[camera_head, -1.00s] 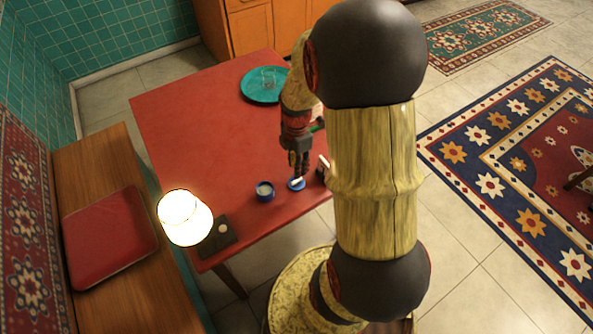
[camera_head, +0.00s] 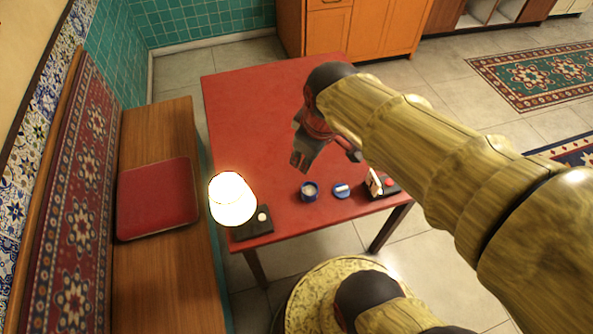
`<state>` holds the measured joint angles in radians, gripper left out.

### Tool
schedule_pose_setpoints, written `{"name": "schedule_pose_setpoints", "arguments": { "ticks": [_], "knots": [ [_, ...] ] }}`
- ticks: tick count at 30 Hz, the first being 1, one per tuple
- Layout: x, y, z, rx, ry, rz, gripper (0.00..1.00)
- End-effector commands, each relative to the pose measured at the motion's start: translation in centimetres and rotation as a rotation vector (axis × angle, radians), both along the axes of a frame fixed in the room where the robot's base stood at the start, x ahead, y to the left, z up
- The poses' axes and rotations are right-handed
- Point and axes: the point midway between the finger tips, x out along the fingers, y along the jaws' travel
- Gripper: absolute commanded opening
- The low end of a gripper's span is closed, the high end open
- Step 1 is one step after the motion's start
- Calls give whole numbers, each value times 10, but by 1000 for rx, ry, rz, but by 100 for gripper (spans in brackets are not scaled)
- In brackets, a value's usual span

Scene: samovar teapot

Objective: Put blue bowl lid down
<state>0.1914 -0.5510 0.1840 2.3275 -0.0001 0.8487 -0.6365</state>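The blue bowl (camera_head: 309,191) stands on the red table (camera_head: 240,110) near its front edge. A small blue lid (camera_head: 341,190) with a white strip on top lies on the table just right of the bowl, apart from it. My gripper (camera_head: 299,162) is up and to the left of the lid, pointing down, and does not touch it. Nothing shows held in it, but its fingers are small and dark, so I cannot tell whether they are open or shut.
A lit lamp (camera_head: 232,199) stands at the table's front left corner, with a dark box (camera_head: 254,222) beside it. A dark tray (camera_head: 389,187) with a white item lies right of the lid. A wooden bench (camera_head: 160,275) with a red cushion (camera_head: 157,198) is at left.

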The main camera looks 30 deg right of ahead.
Motion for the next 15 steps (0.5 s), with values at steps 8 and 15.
{"name": "schedule_pose_setpoints", "arguments": {
  "ticks": [8,15],
  "knots": [
    [-45,54,39,185,-153,-316,27],
    [-56,63,44,239,-177,-395,27]
  ]
}}
